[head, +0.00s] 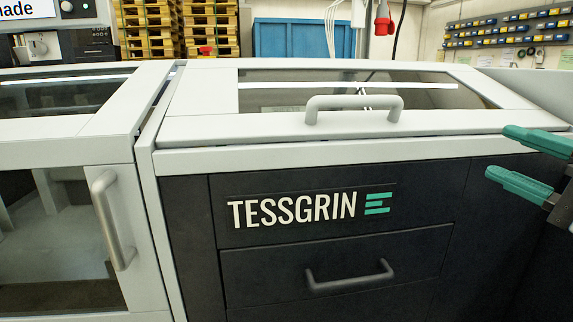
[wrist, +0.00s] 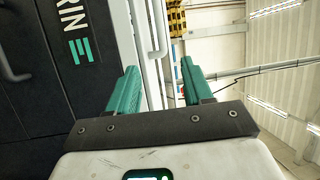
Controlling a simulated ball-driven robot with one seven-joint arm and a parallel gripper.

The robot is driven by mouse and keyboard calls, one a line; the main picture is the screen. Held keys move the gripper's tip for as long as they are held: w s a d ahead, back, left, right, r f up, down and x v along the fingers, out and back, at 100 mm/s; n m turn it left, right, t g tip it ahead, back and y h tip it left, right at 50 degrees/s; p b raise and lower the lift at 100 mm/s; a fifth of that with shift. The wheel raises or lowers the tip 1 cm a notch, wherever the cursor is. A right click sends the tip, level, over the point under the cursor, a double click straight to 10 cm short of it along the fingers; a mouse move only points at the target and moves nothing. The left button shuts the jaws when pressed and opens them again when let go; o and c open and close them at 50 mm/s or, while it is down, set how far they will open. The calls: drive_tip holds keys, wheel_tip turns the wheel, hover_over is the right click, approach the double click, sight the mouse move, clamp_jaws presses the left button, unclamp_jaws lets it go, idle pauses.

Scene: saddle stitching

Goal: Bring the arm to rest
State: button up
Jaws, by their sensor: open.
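My gripper (head: 528,164) is at the right edge of the head view, its two green fingers apart and nothing between them. In the wrist view my gripper (wrist: 158,88) also shows open and empty, with the dark machine front on the left and the hall wall and ceiling on the right. The gripper is beside the right end of the machine (head: 330,155) in the head view. Most of my arm is out of the picture.
The machine has a closed lid with a light handle (head: 354,103) and a drawer with a dark handle (head: 349,276). A glazed door with a handle (head: 114,220) is at left. Wooden pallets (head: 151,28), a blue container (head: 292,38) and wall bins (head: 506,28) stand behind.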

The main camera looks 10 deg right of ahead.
drive_tip(key=a+f+n+g+h, duration=0.2)
drive_tip(key=a+f+g, duration=0.15)
drive_tip(key=f, duration=1.45)
drive_tip(key=a+f+n+g+h, duration=0.2)
drive_tip(key=f+g, duration=0.2)
drive_tip(key=f, duration=1.3)
drive_tip(key=s+a+f+n+g+h, duration=0.25)
drive_tip(key=s+f+n+g, duration=0.65)
drive_tip(key=s+f, duration=1.2)
wheel_tip(320, 180, up, 29)
drive_tip(key=s+h+p, duration=0.1)
drive_tip(key=p, duration=2.7)
drive_tip(key=shift+s+d+m+g, duration=0.3)
drive_tip(key=shift+s+d+g, duration=0.05)
drive_tip(key=shift+s+d, duration=0.1)
